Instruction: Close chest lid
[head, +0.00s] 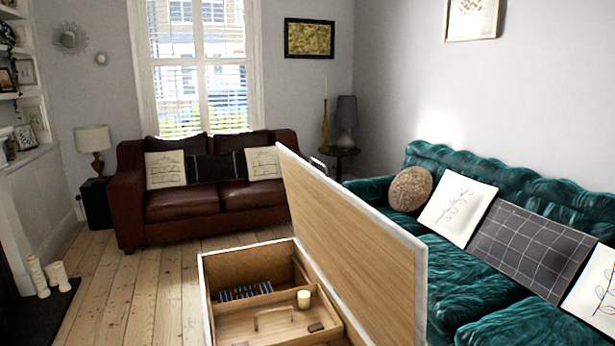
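A wooden chest (204,290) with pale edges stands in the lower middle of the head view, its bottom cut off by the frame. Its lid (365,245) is open, standing up and tilted along the chest's right side, with its wood-coloured inner face toward the left. Inside the chest are a lighter wooden tray or panel with a handle (272,316), a small cream candle-like object (304,299) and a dark striped item (246,292). Neither of my grippers shows in the view.
A teal sofa (465,255) with cushions stands right of the lid. A brown leather sofa (185,203) is behind the chest. Floorboards (140,290) left of the chest are clear. White candles (57,275) stand at the far left on a dark slab.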

